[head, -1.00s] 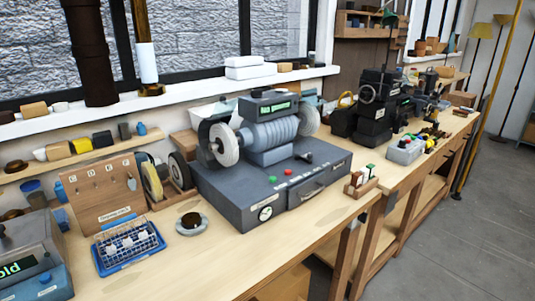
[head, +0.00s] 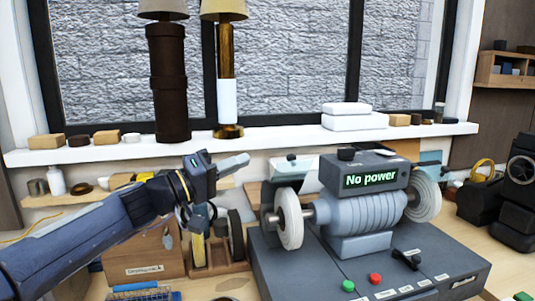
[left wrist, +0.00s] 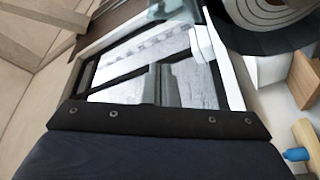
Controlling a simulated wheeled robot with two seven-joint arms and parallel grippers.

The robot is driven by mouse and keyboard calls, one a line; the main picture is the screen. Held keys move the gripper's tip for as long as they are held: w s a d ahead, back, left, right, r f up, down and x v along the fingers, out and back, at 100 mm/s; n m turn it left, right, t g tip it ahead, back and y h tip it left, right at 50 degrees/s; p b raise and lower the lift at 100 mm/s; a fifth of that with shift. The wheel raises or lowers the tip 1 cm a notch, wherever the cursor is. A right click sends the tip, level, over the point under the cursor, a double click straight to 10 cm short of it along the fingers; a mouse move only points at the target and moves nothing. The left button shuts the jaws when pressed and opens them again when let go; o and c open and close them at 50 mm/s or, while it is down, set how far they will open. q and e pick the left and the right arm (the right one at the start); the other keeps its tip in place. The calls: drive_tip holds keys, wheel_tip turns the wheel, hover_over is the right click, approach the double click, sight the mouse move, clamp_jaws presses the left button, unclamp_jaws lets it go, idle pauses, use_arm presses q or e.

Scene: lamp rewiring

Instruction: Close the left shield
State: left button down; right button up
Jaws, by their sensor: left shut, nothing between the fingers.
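The left shield (head: 292,172) is a pale, see-through panel on the bench grinder (head: 362,180). It stands tilted up above and behind the left wheel (head: 289,218), leaving the wheel's front uncovered. My left gripper (head: 246,158) reaches in from the left, its fingertips pointing right, near the shield's left side and apart from it in the picture. It is shut and empty. The left wrist view also shows its closed grey fingers (left wrist: 165,82) in front of a bright background. My right gripper is in neither current view.
The grinder's display reads "No power". A wooden rack with spare wheels (head: 198,245) stands left of the grinder, below my gripper. Lamps (head: 167,80) and small blocks stand on the windowsill (head: 275,142) behind. A dark machine (head: 515,190) stands farther right.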

use_arm(q)
drive_tip(key=w, duration=0.1)
wheel_tip(320, 180, up, 3)
drive_tip(key=p, duration=0.5)
hover_over(278, 176)
drive_tip(key=w+a, duration=0.1)
drive_tip(key=w, duration=0.3)
drive_tip(key=shift+w+r, duration=0.1)
drive_tip(key=shift+w, duration=0.05)
drive_tip(key=shift+s+d+f+b, duration=0.15)
drive_tip(key=shift+s+f+b, duration=0.2)
drive_tip(key=shift+s+f, duration=0.15)
drive_tip(key=shift+s+d+f+b, duration=0.15)
drive_tip(key=shift+s+f+b, duration=0.25)
drive_tip(key=shift+s, duration=0.2)
drive_tip(key=shift+s+f+t, duration=0.15)
drive_tip(key=shift+s+t, duration=0.15)
drive_tip(key=shift+s+d+f, duration=0.1)
drive_tip(key=shift+d+f, duration=0.05)
drive_tip(key=shift+f, duration=0.05)
